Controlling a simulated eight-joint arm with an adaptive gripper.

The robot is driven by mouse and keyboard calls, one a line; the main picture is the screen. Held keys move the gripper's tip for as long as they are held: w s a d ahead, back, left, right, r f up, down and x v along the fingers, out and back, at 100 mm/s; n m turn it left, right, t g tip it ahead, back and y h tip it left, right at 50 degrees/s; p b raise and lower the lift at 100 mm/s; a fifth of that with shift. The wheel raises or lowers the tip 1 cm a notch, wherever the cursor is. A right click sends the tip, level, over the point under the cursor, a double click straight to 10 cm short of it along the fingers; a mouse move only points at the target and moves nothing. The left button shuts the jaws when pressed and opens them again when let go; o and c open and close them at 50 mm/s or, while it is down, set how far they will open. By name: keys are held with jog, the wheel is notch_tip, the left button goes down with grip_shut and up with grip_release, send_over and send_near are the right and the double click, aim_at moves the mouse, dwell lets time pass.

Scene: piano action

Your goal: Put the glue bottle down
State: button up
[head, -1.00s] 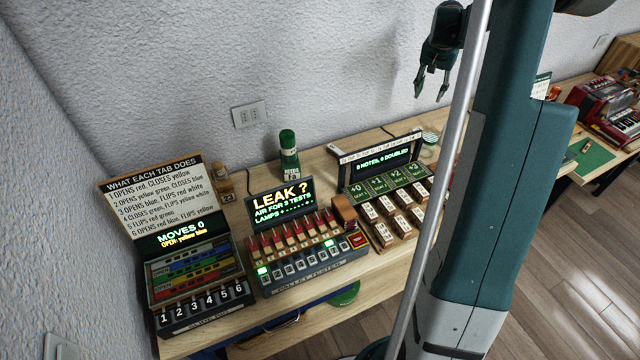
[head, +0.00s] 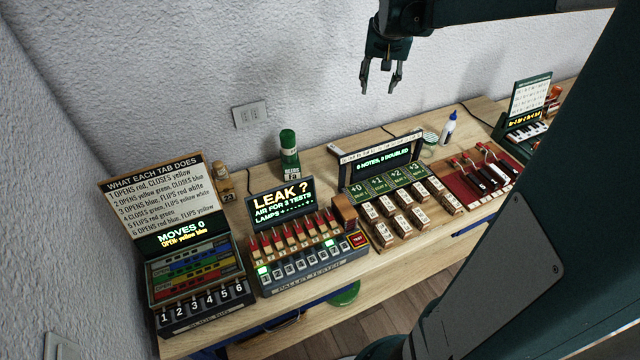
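The glue bottle (head: 449,128), white with a dark blue top, stands upright at the back of the wooden bench, right of the lit keypad panel. My gripper (head: 378,91) hangs in the air in front of the wall, above and to the left of the bottle. Its two fingers point down and are spread apart, with nothing between them. The gripper and the bottle are clearly apart.
A roll of tape (head: 430,137) lies just left of the bottle. A red mat with dark keys (head: 483,178) lies in front of it. The keypad panel (head: 385,160), a pallet tester (head: 300,240) and a green cylinder (head: 288,145) stand further left on the bench (head: 325,178).

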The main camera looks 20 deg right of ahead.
jog(key=s+a+f+n+t+y, duration=0.1)
jog(key=s+a+f+n, duration=0.1)
jog(key=s+a, duration=1.1)
jog(key=s+a+f+n+t+y, duration=0.1)
jog(key=s+a+n, duration=0.4)
jog(key=s+a, duration=0.8)
jog(key=a+f+t, duration=0.1)
jog(key=a, duration=0.4)
jog(key=shift+a+t, duration=0.2)
jog(key=shift+t, duration=0.1)
